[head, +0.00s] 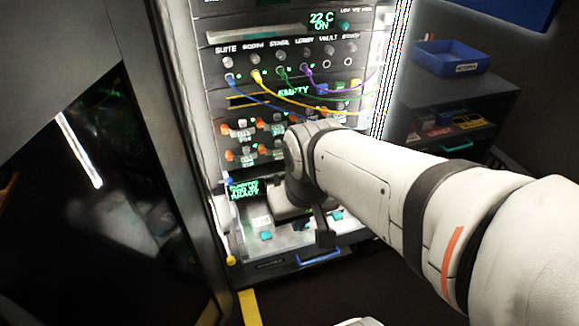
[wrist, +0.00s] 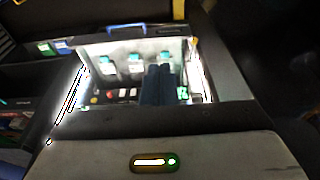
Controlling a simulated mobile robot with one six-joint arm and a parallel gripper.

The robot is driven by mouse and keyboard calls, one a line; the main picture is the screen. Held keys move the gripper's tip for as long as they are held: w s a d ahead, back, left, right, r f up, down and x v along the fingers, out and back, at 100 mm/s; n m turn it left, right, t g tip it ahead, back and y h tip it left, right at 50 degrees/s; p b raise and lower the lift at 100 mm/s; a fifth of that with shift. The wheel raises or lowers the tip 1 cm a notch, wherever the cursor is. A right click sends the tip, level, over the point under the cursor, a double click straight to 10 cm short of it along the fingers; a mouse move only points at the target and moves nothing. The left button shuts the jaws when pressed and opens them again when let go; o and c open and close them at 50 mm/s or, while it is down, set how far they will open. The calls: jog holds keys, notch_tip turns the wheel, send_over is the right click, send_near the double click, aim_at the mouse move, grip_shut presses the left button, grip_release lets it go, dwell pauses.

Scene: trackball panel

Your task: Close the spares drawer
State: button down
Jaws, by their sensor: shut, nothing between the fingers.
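A lit drawer-like tray (head: 290,262) with a blue handle (head: 318,256) sticks out at the foot of the rack. It holds several white blocks with teal parts, and its blue handle also shows at the top of the wrist view (wrist: 126,28). A side cabinet at right has an open drawer-like bay with a teal handle (head: 456,147) and red and yellow boxes. No readable label shows which one is the spares drawer. My gripper (head: 324,238) points down over the lit tray, shut and empty; its dark fingers (wrist: 158,85) cover part of the tray in the wrist view.
The rack (head: 280,65) above has knobs and blue, yellow, green and purple cables. A blue bin (head: 450,57) sits on the side cabinet. My arm crosses the right of the head view. A dark glossy panel (head: 110,200) stands at left.

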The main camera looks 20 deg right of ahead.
jog(key=w+d+f+m+b, duration=0.25)
jog(key=d+f+m, duration=0.25)
jog(key=f+m, duration=0.55)
jog(key=w+d+f+m+b, duration=0.25)
jog(key=d+f+m, duration=0.35)
jog(key=m, duration=0.7)
jog(key=w+d+f+m+b, duration=0.2)
jog(key=w+d+f+m, duration=0.15)
jog(key=f+m, duration=0.75)
jog(key=w+f+m+b, duration=0.1)
jog(key=w+f+b, duration=0.4)
jog(key=f, duration=0.3)
jog(key=shift+w+d+f+m, duration=0.2)
jog(key=shift+w+d+m, duration=0.15)
jog(key=shift+w, duration=0.15)
jog(key=shift+b, duration=0.3)
